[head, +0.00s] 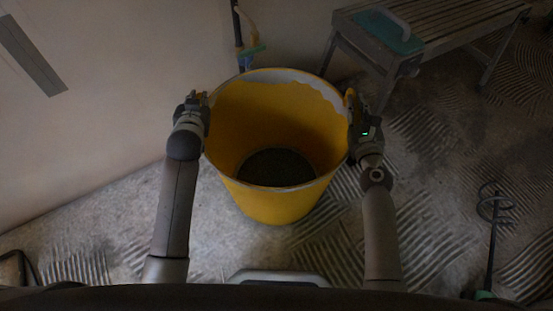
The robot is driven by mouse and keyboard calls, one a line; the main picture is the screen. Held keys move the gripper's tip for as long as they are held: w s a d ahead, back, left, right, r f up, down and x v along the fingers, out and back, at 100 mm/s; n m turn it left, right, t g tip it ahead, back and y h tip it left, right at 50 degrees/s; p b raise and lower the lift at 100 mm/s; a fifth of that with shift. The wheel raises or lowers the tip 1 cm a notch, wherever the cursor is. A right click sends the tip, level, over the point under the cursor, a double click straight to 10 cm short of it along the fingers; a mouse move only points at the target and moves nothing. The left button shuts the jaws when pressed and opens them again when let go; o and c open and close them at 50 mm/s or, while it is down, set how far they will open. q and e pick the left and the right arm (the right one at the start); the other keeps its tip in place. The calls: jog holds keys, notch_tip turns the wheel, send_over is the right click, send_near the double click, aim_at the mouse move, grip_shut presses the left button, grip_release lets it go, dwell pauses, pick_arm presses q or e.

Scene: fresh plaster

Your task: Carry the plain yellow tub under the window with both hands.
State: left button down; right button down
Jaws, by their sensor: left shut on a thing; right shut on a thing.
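The yellow tub (275,207) is in the middle of the head view, upright in front of me, with a pale smear along its far inner rim and something dark grey at the bottom. My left gripper (196,100) is shut on the tub's left rim. My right gripper (353,101) is shut on the tub's right rim. The fingertips are partly hidden by the gripper bodies. I cannot tell whether the tub's base touches the floor. No window shows in this view.
A slatted bench (440,35) with a green, grey-handled tool (388,30) on it stands at the back right. A mixing whisk (493,215) is at the right. A pale wall (100,110) runs along the left. A thin upright tool (239,35) is behind the tub. The floor is ridged.

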jog(key=shift+f, duration=0.15)
pick_arm(q)
jog(key=shift+w+r, duration=0.1)
jog(key=shift+r, duration=0.25)
pick_arm(e)
jog(key=shift+r, duration=0.3)
